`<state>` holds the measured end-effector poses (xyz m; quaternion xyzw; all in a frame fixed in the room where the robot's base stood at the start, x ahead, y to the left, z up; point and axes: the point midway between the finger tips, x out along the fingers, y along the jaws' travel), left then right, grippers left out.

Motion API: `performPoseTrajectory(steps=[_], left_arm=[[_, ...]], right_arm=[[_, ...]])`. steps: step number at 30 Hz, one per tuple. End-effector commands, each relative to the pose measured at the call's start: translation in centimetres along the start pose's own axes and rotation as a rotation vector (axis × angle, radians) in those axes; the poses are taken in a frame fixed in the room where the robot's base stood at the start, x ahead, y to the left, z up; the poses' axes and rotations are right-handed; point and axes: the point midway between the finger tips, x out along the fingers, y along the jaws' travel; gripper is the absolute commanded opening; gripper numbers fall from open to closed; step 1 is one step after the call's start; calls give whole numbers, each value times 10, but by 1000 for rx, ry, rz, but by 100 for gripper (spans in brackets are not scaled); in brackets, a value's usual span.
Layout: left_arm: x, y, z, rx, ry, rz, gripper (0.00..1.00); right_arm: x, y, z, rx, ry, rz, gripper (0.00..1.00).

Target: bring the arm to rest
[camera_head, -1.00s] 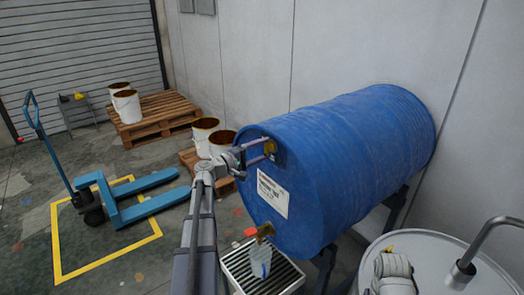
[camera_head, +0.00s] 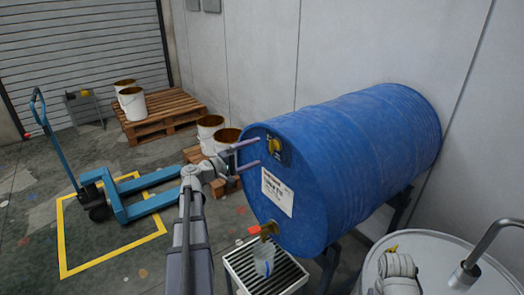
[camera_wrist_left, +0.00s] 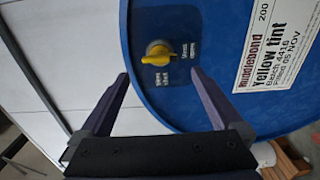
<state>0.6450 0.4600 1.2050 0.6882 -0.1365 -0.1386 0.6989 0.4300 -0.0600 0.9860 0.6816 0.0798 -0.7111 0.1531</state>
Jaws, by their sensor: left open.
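My left gripper (camera_head: 257,152) is open and empty in front of the end of a blue drum (camera_head: 350,170) lying on its side. Its fingers point at a yellow knob (camera_head: 273,145) on the drum end. In the left wrist view the knob (camera_wrist_left: 158,55) sits beyond and between the two fingertips (camera_wrist_left: 160,76), apart from them. Its bar lies roughly level across that picture. Small lettering is printed beside the knob, hard to read. My right gripper is not in view.
A brass tap with a red handle (camera_head: 254,230) sits low on the drum, over a clear container (camera_head: 264,260) on a grate (camera_head: 290,278). A pale drum (camera_head: 435,265) stands front right. A blue pallet jack (camera_head: 130,205), pallets (camera_head: 165,122) and buckets (camera_head: 132,103) lie left.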

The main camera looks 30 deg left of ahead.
Motion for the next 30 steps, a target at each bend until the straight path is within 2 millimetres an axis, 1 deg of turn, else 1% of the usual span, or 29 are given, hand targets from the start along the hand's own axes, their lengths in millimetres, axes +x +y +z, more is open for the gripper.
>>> performPoseTrajectory(steps=[1, 6, 23, 26, 29, 30], left_arm=[[-7, 0, 0, 0, 1, 0, 100], [-18, 0, 0, 0, 1, 0, 100], [-18, 0, 1, 0, -2, -1, 100], [-10, -7, 13, 13, -28, -32, 100], [10, -28, 48, 53, -99, -122, 100], [19, -40, 68, 80, -142, -177, 100]], right_arm=[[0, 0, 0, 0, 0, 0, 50], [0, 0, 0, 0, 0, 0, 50], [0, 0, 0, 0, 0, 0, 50], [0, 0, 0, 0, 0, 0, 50], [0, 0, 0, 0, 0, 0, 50], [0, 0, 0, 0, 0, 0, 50]])
